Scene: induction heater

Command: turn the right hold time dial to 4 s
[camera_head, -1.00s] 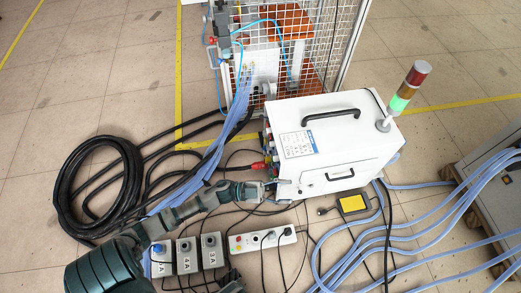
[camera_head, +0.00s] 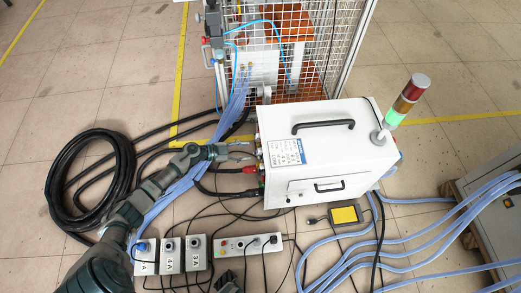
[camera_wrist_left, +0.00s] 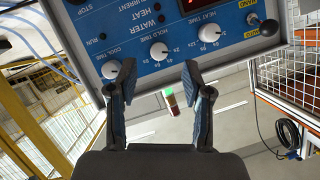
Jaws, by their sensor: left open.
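The white heater box (camera_head: 335,140) stands on the floor, its control side facing left in the head view. In the left wrist view its blue panel (camera_wrist_left: 180,70) appears tilted, with white dials. The hold time dial (camera_wrist_left: 158,51) is in the middle, between the cool time dial (camera_wrist_left: 111,69) and the heat time dial (camera_wrist_left: 209,32). Its exact setting is too small to read. My left gripper (camera_head: 243,151) is open and empty beside the panel. In the wrist view its fingers (camera_wrist_left: 155,75) are spread below the hold time dial, one on each side.
A mesh cage (camera_head: 300,50) stands behind. A dark part (camera_head: 228,283), possibly my right gripper, shows at the bottom edge.

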